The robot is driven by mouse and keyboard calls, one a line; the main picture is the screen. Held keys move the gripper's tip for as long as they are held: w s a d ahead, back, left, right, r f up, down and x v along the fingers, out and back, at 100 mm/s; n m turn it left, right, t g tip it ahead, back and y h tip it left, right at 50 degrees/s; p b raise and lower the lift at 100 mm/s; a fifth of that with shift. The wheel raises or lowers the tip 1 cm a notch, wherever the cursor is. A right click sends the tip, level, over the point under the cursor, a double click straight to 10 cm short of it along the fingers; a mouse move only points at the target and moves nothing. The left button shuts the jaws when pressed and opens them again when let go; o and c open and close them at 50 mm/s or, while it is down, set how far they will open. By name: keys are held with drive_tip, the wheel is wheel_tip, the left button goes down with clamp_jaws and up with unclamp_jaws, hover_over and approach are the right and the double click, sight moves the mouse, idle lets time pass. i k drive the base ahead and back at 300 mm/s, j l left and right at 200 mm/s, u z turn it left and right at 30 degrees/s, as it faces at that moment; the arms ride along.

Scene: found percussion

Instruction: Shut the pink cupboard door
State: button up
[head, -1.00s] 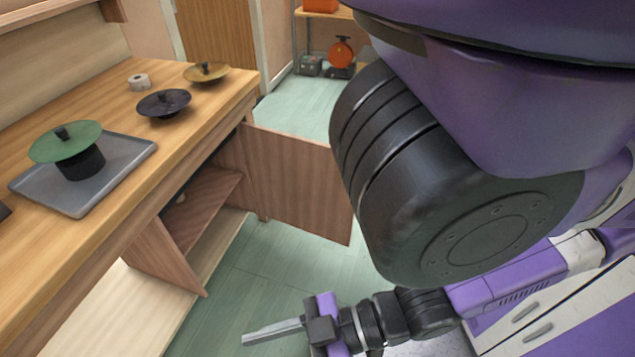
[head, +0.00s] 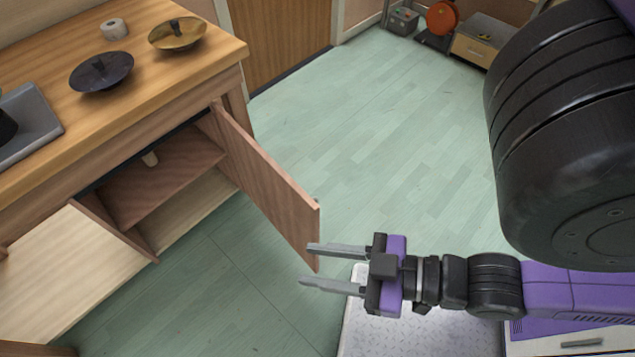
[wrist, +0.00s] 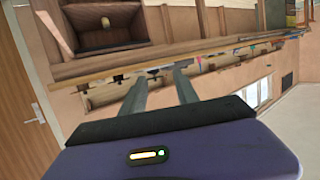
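The pink cupboard door (head: 265,185) is a pinkish-brown wooden panel hinged under the counter. It stands wide open, swung out over the floor. The fingers also show in the wrist view (wrist: 160,85), with a cupboard opening (wrist: 97,32) at upper left.
The wooden counter (head: 180,88) holds a dark cymbal (head: 102,74), a brass cymbal (head: 177,36), a tape roll (head: 114,29) and a grey tray (head: 40,130). Green floor (head: 370,130) is clear beyond the door. A drawer box (head: 480,45) and an orange round thing (head: 442,17) stand at the back.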

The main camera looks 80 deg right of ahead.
sight(295, 214)
drive_tip(key=k+l, duration=0.35)
drive_tip(key=l, duration=0.15)
drive_tip(key=k+l, duration=0.35)
drive_tip(key=l, duration=0.2)
drive_tip(key=k+l, duration=0.35)
drive_tip(key=l, duration=0.15)
drive_tip(key=i+u, duration=0.2)
drive_tip(key=k, duration=0.15)
